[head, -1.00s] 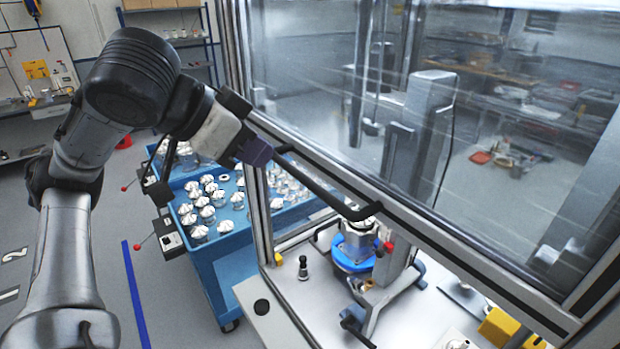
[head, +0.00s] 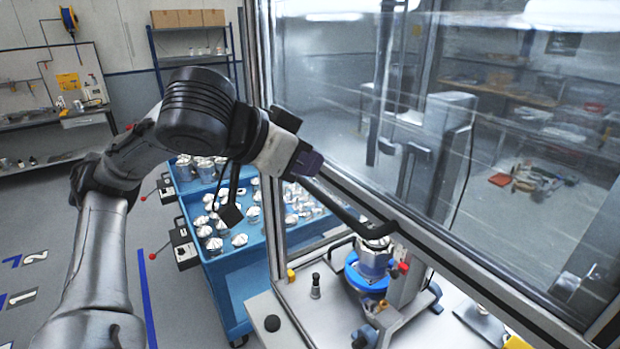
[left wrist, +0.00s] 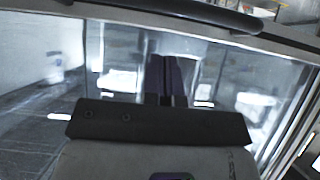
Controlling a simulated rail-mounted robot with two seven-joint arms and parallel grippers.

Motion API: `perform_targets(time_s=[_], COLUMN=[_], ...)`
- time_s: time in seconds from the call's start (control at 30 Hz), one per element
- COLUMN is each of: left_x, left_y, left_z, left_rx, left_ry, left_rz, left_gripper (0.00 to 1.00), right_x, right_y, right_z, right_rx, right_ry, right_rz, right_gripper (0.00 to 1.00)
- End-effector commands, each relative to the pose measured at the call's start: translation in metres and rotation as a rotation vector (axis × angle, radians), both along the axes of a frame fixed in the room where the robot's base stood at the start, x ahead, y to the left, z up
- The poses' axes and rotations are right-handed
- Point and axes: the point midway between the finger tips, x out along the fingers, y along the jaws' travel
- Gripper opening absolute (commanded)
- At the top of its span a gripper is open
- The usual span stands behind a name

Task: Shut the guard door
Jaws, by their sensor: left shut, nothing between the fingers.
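The guard door (head: 345,90) is a clear pane in a grey metal frame, standing raised, with the opening below its lower rail uncovered. A black bar handle (head: 345,205) runs along that lower rail. My left gripper (head: 312,162) is shut and empty, by the upper left end of the handle, in front of the pane. I cannot tell whether it touches the handle. In the left wrist view, the closed dark fingers (left wrist: 166,78) stand against the pane, and the handle (left wrist: 190,12) crosses the top. My right gripper is out of view.
Inside the opening, a metal housing (head: 374,258) sits on a blue fixture (head: 366,283). A blue cart (head: 228,270) with several metal parts stands left of the machine. A black knob (head: 272,323) is on the machine's front ledge. Floor at the left is clear.

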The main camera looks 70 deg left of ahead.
Motion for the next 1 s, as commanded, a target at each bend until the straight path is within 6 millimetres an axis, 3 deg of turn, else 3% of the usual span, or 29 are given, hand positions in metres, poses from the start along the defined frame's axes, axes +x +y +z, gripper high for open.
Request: perform_targets(time_s=[0.1, 0.3, 0.83, 1.0], left_x=[0.002, 0.005, 0.006, 0.007], left_y=[0.0, 0.001, 0.001, 0.004], left_z=[-0.02, -0.034, -0.039, -0.05], left_rx=[-0.002, -0.001, 0.0, -0.003], left_ry=[-0.001, -0.001, 0.0, -0.001], left_rz=[-0.003, -0.002, 0.0, -0.004], left_gripper=[0.0, 0.0, 0.0, 0.0], right_x=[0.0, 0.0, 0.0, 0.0], right_y=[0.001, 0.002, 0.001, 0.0], right_z=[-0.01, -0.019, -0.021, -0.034], right_rx=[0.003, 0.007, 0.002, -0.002], right_ry=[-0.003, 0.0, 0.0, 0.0], right_rz=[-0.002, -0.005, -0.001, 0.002], right_gripper=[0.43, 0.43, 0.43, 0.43])
